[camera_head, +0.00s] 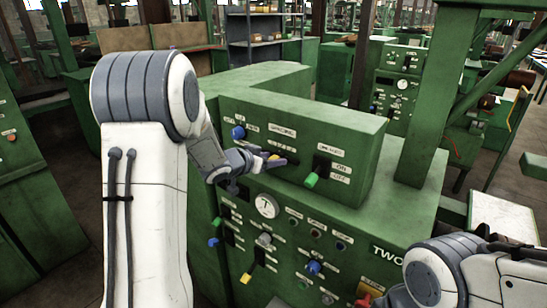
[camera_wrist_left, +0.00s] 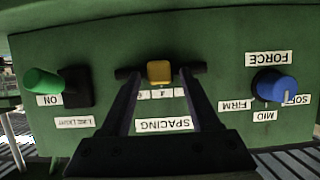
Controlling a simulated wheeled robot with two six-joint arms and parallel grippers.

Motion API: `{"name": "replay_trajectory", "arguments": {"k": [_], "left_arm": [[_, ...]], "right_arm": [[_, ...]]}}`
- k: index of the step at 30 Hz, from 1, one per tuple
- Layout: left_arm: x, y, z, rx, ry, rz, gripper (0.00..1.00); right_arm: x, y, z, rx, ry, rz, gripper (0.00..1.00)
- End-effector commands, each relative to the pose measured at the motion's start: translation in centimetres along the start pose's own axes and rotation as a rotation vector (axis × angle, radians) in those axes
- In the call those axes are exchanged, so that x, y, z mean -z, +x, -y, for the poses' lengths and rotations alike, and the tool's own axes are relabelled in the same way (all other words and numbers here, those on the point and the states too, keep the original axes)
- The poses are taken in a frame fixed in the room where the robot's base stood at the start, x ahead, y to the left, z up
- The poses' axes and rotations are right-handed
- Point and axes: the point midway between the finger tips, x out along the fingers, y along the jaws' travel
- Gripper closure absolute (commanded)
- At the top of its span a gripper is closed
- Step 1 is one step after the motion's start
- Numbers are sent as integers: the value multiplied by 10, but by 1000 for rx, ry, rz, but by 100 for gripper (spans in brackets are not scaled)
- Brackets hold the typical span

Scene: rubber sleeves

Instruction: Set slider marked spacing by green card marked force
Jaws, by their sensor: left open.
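The spacing slider has a yellow knob (camera_wrist_left: 159,71) in a dark slot, near the slot's middle in the left wrist view, which shows the panel upside down. The knob also shows in the head view (camera_head: 276,163). My left gripper (camera_head: 262,161) is open at the panel. In the left wrist view its two fingers (camera_wrist_left: 160,84) stand on either side of the knob, with gaps. Small scale labels lie between the fingers, too small to read surely. A white label marked FORCE (camera_wrist_left: 269,59) sits by a blue knob (camera_wrist_left: 276,87); I make out no green card. My right gripper is out of view.
A green-handled lever (camera_wrist_left: 44,82) stands at the other side of the slider. The lower panel carries a gauge (camera_head: 267,206), a blue knob (camera_head: 313,267) and a yellow-handled lever (camera_head: 246,277). My right arm is at the lower right of the head view.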

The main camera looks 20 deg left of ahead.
Motion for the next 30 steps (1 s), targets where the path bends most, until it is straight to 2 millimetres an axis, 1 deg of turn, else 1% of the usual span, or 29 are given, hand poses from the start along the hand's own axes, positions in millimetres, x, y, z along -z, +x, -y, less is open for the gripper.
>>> {"name": "replay_trajectory", "arguments": {"k": [1,4,12,13,14,15,17,18,30], "left_arm": [[0,4,0,-1,-1,1,38],[0,10,0,0,1,0,38],[0,11,0,1,1,0,38],[0,11,0,1,1,0,45],[0,11,0,1,1,0,57],[0,11,0,1,1,0,72],[0,11,0,1,1,0,95],[0,11,0,1,1,0,100],[0,11,0,1,0,0,100]], "right_arm": [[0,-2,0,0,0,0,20],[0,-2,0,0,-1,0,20],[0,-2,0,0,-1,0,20],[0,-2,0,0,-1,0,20],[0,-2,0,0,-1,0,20],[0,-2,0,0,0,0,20],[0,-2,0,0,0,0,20],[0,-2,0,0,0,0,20],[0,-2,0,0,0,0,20]]}}
